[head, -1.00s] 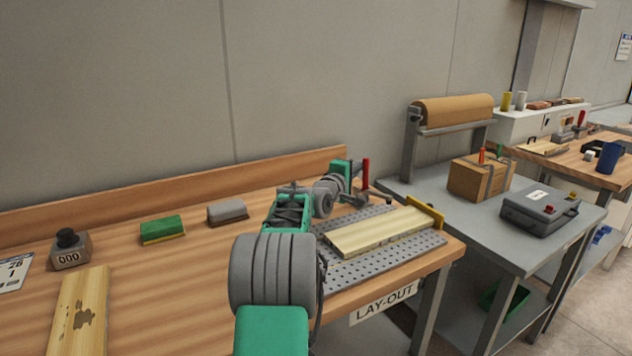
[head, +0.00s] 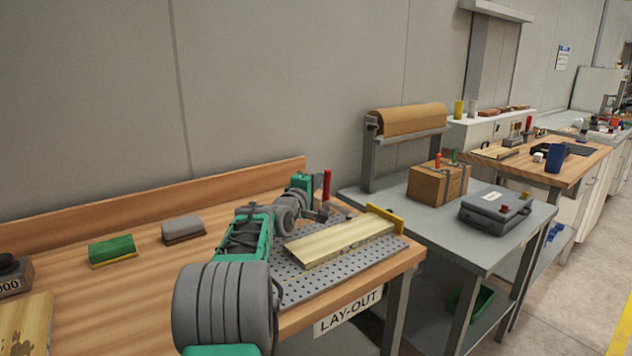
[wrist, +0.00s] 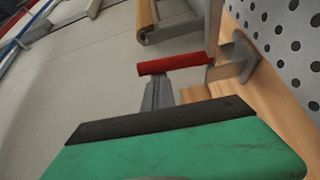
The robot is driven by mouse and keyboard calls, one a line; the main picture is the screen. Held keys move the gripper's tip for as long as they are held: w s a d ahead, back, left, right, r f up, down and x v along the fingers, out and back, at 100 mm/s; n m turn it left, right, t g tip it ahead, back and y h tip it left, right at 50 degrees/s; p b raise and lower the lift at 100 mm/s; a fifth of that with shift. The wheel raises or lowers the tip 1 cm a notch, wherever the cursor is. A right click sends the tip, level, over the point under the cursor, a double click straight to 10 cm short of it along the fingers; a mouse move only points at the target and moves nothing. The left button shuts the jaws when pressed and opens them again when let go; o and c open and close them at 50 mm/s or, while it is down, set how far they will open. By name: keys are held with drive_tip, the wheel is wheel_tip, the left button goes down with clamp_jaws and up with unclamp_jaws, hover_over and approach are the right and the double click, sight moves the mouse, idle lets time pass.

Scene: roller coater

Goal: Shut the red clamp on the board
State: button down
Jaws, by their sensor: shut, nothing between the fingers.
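The clamp's red handle (head: 327,184) stands upright at the back edge of the perforated grey plate (head: 290,286) in the head view. A pale wooden board (head: 340,242) lies on that plate. In the wrist view the red handle (wrist: 176,64) lies across the picture, with the clamp's grey metal (wrist: 236,62) beside the plate (wrist: 285,35). My gripper (wrist: 158,83) is shut and empty, its grey fingertips right at the handle; I cannot tell whether they touch. In the head view my arm partly hides the clamp's base and the gripper.
A yellow stop (head: 386,218) stands at the board's right end. A green block (head: 112,250) and a grey block (head: 183,229) sit on the bench to the left. A grey table to the right holds a cardboard box (head: 438,184), a dark case (head: 495,212) and a paper roll (head: 408,120).

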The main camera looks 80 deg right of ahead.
drive_tip(key=shift+s, duration=0.25)
drive_tip(key=w+d+p, duration=0.1)
drive_tip(key=w+p, duration=0.1)
drive_tip(key=w, duration=0.2)
drive_tip(key=w+a, duration=0.1)
drive_tip(key=a, duration=0.8)
drive_tip(key=shift+w+b, duration=0.3)
drive_tip(key=shift+b, duration=0.15)
